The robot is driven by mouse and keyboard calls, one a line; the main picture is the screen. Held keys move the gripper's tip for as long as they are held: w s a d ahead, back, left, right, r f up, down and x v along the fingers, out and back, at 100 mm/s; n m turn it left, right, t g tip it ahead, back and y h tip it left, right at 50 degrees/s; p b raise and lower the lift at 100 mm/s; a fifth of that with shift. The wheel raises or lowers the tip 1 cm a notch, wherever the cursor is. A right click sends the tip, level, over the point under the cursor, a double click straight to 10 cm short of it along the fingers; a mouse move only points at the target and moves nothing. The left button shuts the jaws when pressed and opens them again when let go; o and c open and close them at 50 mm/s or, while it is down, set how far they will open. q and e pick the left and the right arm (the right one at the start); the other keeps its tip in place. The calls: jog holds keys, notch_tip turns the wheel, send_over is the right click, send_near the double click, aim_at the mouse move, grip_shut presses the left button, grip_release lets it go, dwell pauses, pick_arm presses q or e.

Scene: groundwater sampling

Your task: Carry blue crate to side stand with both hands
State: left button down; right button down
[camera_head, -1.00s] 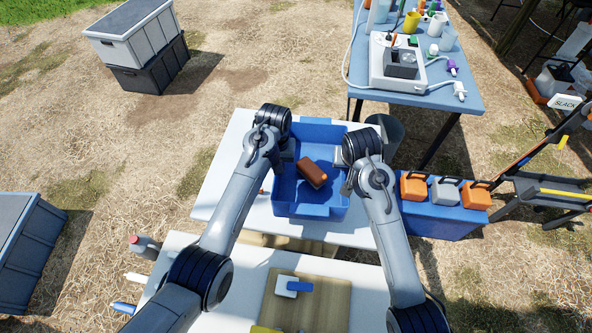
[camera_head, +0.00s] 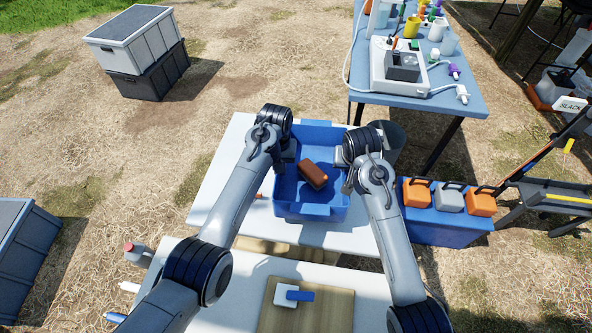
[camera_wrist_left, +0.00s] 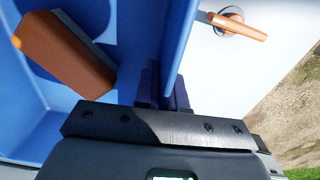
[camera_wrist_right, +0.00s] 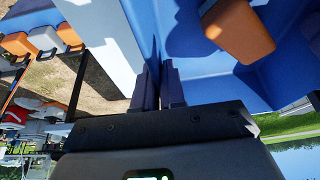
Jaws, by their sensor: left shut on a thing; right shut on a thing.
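The blue crate (camera_head: 310,211) is over the white table (camera_head: 228,190), between my two arms. A brown-orange block (camera_head: 313,175) lies inside it. My left gripper (camera_head: 285,163) is shut on the crate's left wall; the left wrist view shows the fingers (camera_wrist_left: 166,85) around that wall, with the block (camera_wrist_left: 62,52) beside them. My right gripper (camera_head: 347,178) is shut on the right wall; the right wrist view shows its fingers (camera_wrist_right: 160,85) there. Whether the crate touches the table I cannot tell. No thing is plainly marked as the side stand.
A blue bench (camera_head: 432,228) with orange and grey boxes stands at right. A grey bin (camera_head: 390,140) stands behind my right arm. A blue equipment table (camera_head: 420,90) is at the back. A nearer white table holds a wooden board (camera_head: 330,310). Stacked crates (camera_head: 140,55) stand far left.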

aim_at(343, 177)
pick_arm(q)
jog(key=shift+f, duration=0.2)
pick_arm(e)
jog(key=shift+f, duration=0.2)
